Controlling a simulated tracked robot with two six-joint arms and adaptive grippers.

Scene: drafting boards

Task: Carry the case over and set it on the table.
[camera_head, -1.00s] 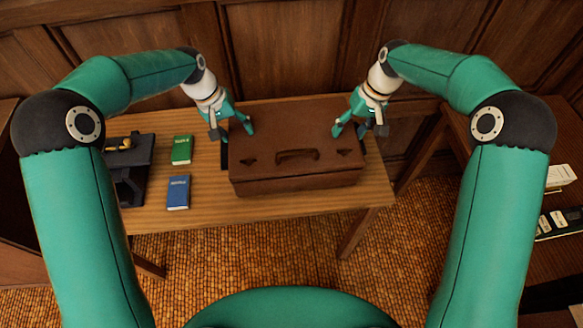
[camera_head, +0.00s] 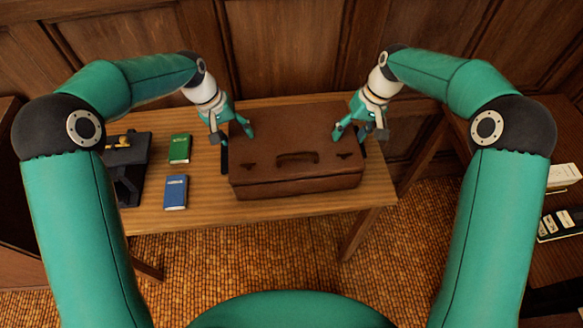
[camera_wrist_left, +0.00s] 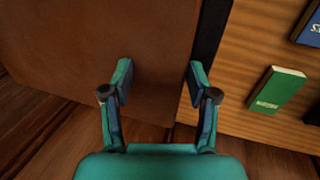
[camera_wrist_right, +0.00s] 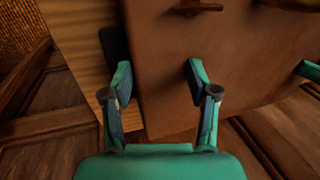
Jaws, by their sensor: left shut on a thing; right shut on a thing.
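The case (camera_head: 283,140) is a flat brown leather box with a handle and two dark clasps on the side facing me. It lies level over the wooden table (camera_head: 210,207), near the front edge; I cannot tell whether its underside touches the tabletop. My left gripper (camera_head: 232,133) is shut on its left side and my right gripper (camera_head: 349,132) on its right side. In the left wrist view the fingers (camera_wrist_left: 158,85) straddle the case's edge by a black strip. In the right wrist view the fingers (camera_wrist_right: 157,85) straddle the opposite edge.
A green book (camera_head: 180,149) and a blue book (camera_head: 176,192) lie left of the case. A black stand (camera_head: 130,165) is further left. Wood panelling (camera_head: 290,45) closes the back. A dark shelf (camera_head: 555,255) is at the far right.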

